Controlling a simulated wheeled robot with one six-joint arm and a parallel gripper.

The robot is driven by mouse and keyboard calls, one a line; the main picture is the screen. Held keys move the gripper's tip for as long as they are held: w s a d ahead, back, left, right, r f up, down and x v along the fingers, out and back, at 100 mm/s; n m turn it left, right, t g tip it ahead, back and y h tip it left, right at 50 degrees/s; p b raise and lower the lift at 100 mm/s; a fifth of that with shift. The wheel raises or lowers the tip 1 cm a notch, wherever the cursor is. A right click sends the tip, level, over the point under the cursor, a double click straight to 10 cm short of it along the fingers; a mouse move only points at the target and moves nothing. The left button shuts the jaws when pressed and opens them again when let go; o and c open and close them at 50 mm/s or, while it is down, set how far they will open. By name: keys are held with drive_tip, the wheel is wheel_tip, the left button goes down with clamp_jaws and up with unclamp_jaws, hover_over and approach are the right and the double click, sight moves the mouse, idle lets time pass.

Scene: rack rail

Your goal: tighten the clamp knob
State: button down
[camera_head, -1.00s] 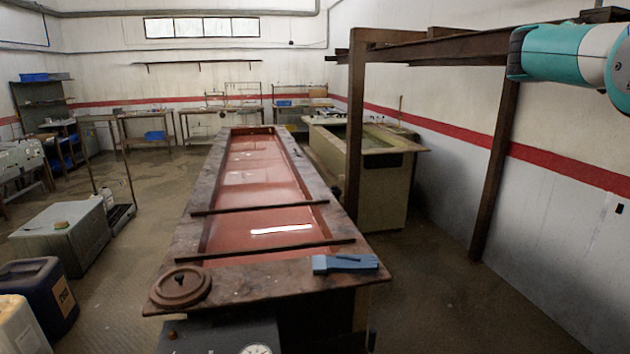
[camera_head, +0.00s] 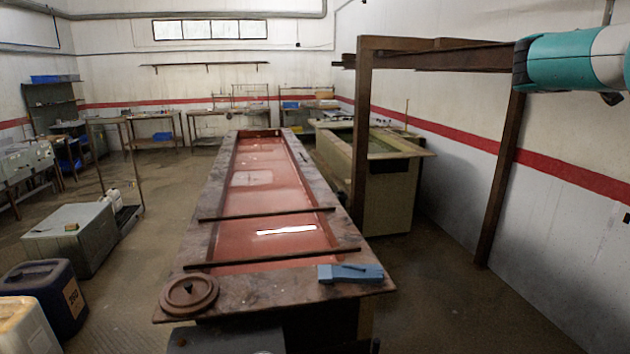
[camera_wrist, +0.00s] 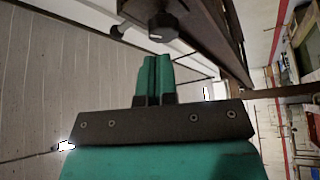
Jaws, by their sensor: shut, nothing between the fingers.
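In the wrist view a dark, many-sided knob (camera_wrist: 164,25) with a small pale mark hangs by the dark brown rail (camera_wrist: 214,38). I take it for the clamp knob. My gripper (camera_wrist: 156,60) is teal with its two fingers together and nothing between them. Its fingertips point toward the knob and appear just short of it, apart from it. In the head view the rail (camera_head: 440,58) runs along the top of a brown frame at the right. My teal and white arm covers its near end there, and I cannot make out the knob or fingers.
A long tank with red liquid and a stone rim (camera_head: 328,215) stands mid-room. A blue block (camera_head: 350,273) and a round brown lid (camera_head: 189,294) lie on its near end. A brown post (camera_head: 500,180) stands at right. Floor is open at lower right.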

drive_tip(key=shift+w+d+p, duration=0.2)
drive_tip(key=shift+d+p, duration=0.4)
drive_tip(key=shift+d, duration=0.8)
drive_tip(key=shift+w+d+p, duration=0.15)
drive_tip(key=shift+d+p, duration=0.4)
drive_tip(key=shift+d, duration=0.85)
drive_tip(key=shift+r, duration=0.1)
drive_tip(key=shift+w+f+b, duration=0.25)
drive_tip(key=shift+f+b, duration=0.2)
drive_tip(key=shift+b, duration=0.15)
drive_tip(key=shift+s+f, duration=0.1)
drive_tip(key=shift+f, duration=0.1)
drive_tip(key=s+a+b, duration=0.1)
drive_tip(key=a+b, duration=0.3)
drive_tip(key=a, duration=0.2)
drive_tip(key=shift+s, duration=0.15)
